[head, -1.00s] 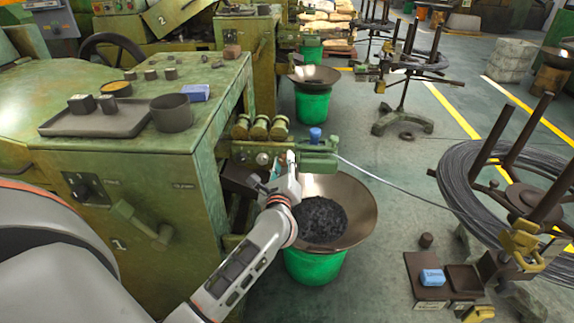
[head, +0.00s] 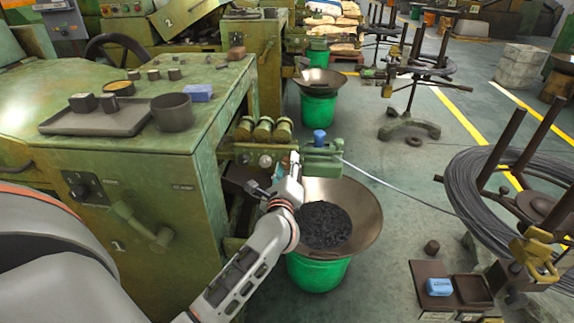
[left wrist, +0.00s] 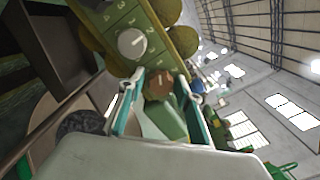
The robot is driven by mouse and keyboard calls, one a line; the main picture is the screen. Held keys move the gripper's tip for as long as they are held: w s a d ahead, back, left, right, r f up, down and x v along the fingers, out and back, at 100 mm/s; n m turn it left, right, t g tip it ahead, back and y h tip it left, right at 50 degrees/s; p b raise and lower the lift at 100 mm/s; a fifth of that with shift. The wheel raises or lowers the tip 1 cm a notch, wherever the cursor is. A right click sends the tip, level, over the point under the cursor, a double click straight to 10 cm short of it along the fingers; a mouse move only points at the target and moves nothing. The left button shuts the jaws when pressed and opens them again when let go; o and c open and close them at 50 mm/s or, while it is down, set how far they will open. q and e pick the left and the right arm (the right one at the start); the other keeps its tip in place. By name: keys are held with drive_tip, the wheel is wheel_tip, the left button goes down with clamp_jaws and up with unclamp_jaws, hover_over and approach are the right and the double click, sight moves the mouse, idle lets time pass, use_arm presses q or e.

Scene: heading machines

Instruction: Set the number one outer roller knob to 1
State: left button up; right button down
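Machine number one (head: 190,205) is the green one at the left, marked 1 on its side. A round grey knob (head: 265,160) sits on the bracket below its brass rollers (head: 263,130). In the left wrist view the grey knob (left wrist: 132,43) has a dial plate with numbers beside it. My left gripper (head: 276,174) is beside the bracket, just below and right of this knob. In the left wrist view the left gripper's (left wrist: 162,78) teal-padded fingers stand apart, with a brown disc (left wrist: 158,83) and a green block between them. Contact cannot be told. My right gripper is out of view.
A brown pan (head: 357,232) of dark pieces sits on a green bucket (head: 318,272) below my left gripper. A blue-topped post (head: 319,138) rises from the bracket close by. Wire (head: 395,197) runs right to a coil stand (head: 463,195). A tray (head: 100,127) lies on the machine top.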

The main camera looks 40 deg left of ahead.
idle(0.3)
use_arm(q)
drive_tip(key=v, duration=1.2)
